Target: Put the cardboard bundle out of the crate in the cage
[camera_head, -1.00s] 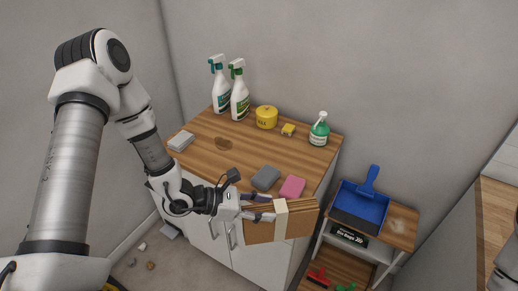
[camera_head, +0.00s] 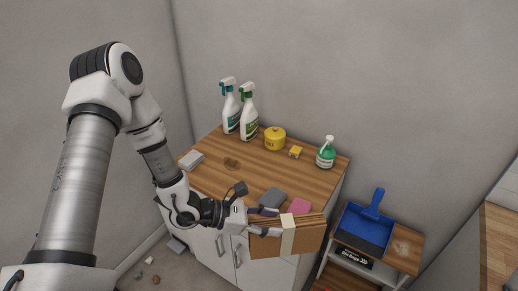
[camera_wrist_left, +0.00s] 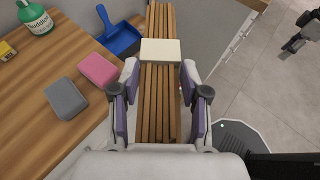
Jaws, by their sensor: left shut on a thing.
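The cardboard bundle (camera_head: 270,240) is a stack of brown flat sheets with a pale band around its middle. My left gripper (camera_head: 268,222) is shut on it and holds it in the air in front of the wooden-topped cabinet. In the left wrist view the bundle (camera_wrist_left: 158,105) lies between the two fingers of the left gripper (camera_wrist_left: 160,92), with the pale band just beyond the fingertips. The crate and the cage are not in view.
The cabinet top (camera_head: 200,172) bears spray bottles (camera_head: 249,114), a yellow tin (camera_head: 275,139), a green bottle (camera_head: 326,152), a grey sponge (camera_head: 272,198) and a pink sponge (camera_head: 299,206). A low shelf unit with a blue dustpan (camera_head: 363,232) stands right. Small litter lies on the floor.

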